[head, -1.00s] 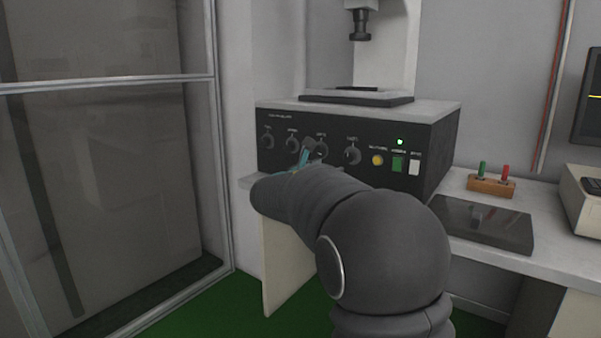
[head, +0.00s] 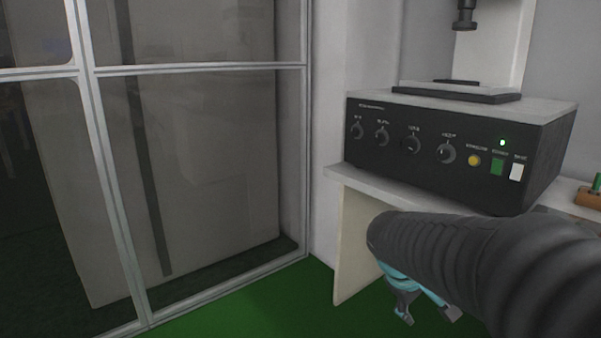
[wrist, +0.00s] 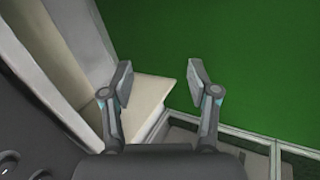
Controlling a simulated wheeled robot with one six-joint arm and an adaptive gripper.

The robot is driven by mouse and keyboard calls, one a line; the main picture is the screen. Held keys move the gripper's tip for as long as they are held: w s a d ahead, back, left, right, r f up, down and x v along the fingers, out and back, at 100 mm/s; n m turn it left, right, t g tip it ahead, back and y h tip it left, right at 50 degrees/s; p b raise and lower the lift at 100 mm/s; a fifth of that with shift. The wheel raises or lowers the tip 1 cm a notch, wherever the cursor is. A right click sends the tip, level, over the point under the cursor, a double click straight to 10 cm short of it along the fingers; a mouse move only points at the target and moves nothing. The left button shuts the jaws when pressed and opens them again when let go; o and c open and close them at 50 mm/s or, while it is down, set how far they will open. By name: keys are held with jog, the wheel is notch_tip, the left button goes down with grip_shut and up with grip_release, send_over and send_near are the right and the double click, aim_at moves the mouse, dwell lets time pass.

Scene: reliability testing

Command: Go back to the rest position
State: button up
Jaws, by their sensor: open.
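My gripper (head: 428,308) hangs below my dark arm at the lower right of the head view, in front of the bench. Its two fingers are spread apart with nothing between them. In the wrist view my gripper (wrist: 160,85) is open and empty, with green floor and the pale bench side behind it. A black control box (head: 455,150) with several knobs, a lit green lamp, a yellow button, and green and white switches stands on the bench. The gripper is below and apart from the box.
The white bench (head: 350,185) runs along the right. A glass-panelled metal frame (head: 205,70) stands at the left. The green floor (head: 250,310) between them is clear. A wooden block (head: 589,197) with a green plug shows at the right edge.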

jog(key=s+a+m+t+y, duration=0.1)
jog(key=s+a+m+y, duration=0.1)
jog(key=s, duration=0.6)
jog(key=s+a+r+m+t+y, duration=0.1)
jog(key=s+a+m+y, duration=0.2)
jog(key=s, duration=0.6)
jog(key=shift+a+r+m, duration=0.3)
jog(key=shift+a, duration=0.9)
